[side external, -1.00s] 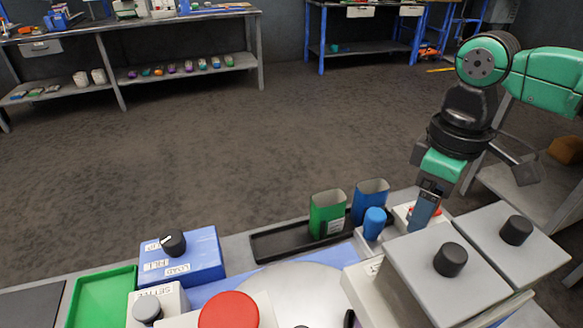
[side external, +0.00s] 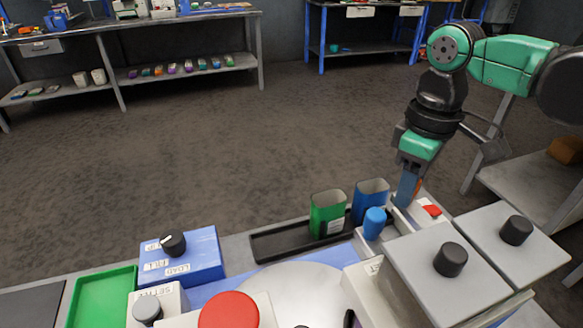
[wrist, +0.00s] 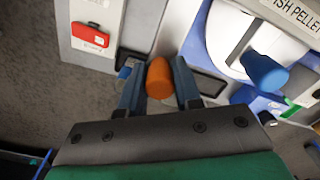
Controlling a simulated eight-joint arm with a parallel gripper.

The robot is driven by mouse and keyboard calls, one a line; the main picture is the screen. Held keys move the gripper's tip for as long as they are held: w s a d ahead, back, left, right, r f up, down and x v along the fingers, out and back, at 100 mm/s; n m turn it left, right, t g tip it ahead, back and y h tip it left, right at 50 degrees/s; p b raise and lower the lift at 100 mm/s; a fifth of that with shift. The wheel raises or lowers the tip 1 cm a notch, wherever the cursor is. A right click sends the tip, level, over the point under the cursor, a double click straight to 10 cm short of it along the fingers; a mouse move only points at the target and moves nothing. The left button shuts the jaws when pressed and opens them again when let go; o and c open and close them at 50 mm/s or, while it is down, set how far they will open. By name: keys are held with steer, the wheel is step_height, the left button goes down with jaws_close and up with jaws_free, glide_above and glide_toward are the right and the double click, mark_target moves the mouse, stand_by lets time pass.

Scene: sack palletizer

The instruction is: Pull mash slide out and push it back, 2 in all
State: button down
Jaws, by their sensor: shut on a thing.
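An orange knob (wrist: 160,78) stands between the two fingers of my gripper (wrist: 158,82) in the wrist view; the gripper is shut on it. I take it as the mash slide's handle, but no mash label is readable. In the side view my gripper (side external: 405,197) is low at the machine's back edge, right of a blue sack (side external: 371,200), and its fingers mostly hide the orange knob. How far the slide is out cannot be told.
A blue knob (side external: 374,222) stands close by, near a label ending in "PELLET" (wrist: 292,12) in the wrist view. A green sack (side external: 327,213) shares the black tray (side external: 270,243). A red piece (side external: 432,210) and grey lids with black knobs (side external: 451,259) lie to the right.

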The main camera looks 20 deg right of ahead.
steer(key=shift+s, duration=1.75)
steer(key=shift+w, duration=1.75)
steer(key=shift+s, duration=0.1)
steer(key=s, duration=0.3)
steer(key=shift+s, duration=0.15)
